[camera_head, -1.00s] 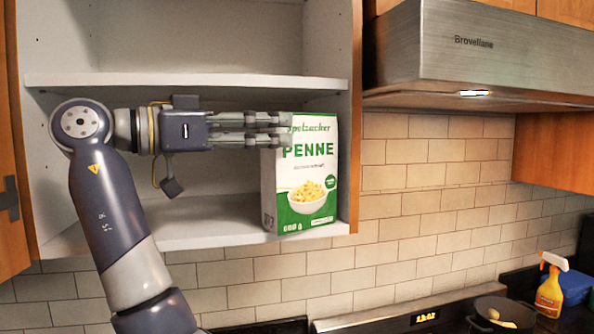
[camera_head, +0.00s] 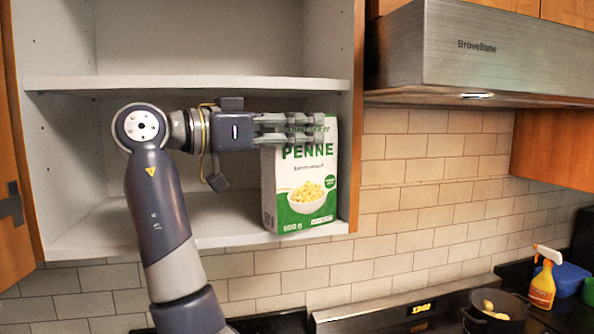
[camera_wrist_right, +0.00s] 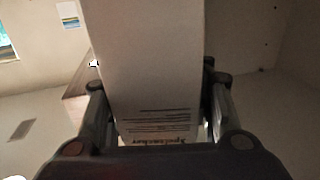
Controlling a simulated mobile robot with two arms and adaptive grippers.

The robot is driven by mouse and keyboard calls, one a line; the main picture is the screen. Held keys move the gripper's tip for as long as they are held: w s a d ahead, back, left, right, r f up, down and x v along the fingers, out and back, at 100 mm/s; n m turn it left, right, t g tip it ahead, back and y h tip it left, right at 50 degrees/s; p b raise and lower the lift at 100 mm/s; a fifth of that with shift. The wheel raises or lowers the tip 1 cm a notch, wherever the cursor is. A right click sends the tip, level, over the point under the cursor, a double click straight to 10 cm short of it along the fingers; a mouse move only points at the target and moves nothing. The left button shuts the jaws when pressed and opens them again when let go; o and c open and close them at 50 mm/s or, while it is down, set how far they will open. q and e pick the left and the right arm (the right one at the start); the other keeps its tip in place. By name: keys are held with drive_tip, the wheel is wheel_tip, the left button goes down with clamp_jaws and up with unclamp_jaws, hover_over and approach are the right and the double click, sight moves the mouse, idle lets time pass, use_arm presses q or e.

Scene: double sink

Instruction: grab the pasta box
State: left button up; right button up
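The pasta box (camera_head: 309,205), white and green with "PENNE" on its front, stands upright at the right end of the cabinet's lower shelf, by the side wall. My right gripper (camera_head: 312,128) reaches in from the left at the height of the box's upper part. Its fingers overlap the box's top front and hide part of the brand name. In the right wrist view the box (camera_wrist_right: 150,60) lies between the two spread fingers of the right gripper (camera_wrist_right: 151,66). The fingertips are close to its sides; firm contact is not clear. My left gripper is not in view.
The cabinet's upper shelf (camera_head: 180,83) runs just above my right gripper. The lower shelf (camera_head: 215,226) is otherwise bare. An open door (camera_head: 18,150) stands at the left. The range hood (camera_head: 480,60) is at right, above a pot (camera_head: 490,322) and a spray bottle (camera_head: 543,285).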

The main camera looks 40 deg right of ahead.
drive_tip(key=shift+d, duration=0.15)
clamp_jaws()
